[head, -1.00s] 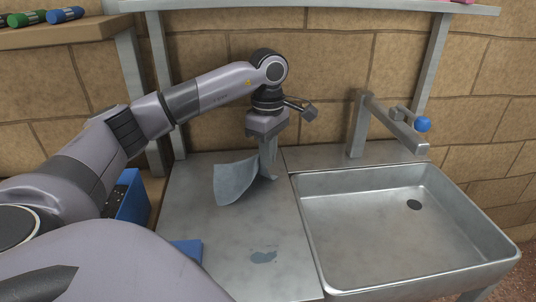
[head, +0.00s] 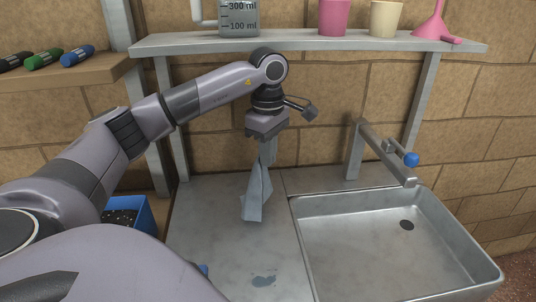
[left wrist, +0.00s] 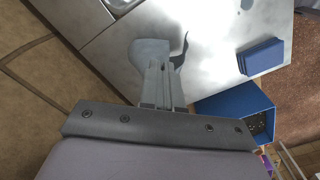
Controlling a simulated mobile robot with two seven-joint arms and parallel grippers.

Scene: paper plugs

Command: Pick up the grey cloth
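The grey cloth (head: 257,197) hangs in narrow folds from my left gripper (head: 268,150) in the head view, over the metal counter (head: 215,235) left of the sink. I cannot tell whether its lower end touches the counter. In the left wrist view the cloth (left wrist: 150,50) shows at the tips of the left gripper (left wrist: 162,72), whose fingers are close together on it. My right gripper is not in view.
The sink (head: 390,245) and its tap (head: 385,150) are to the right. A shelf (head: 300,42) with a beaker, cups and a funnel runs above the arm. A blue box (head: 130,215) stands left of the counter. A wet patch (head: 264,281) marks the counter.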

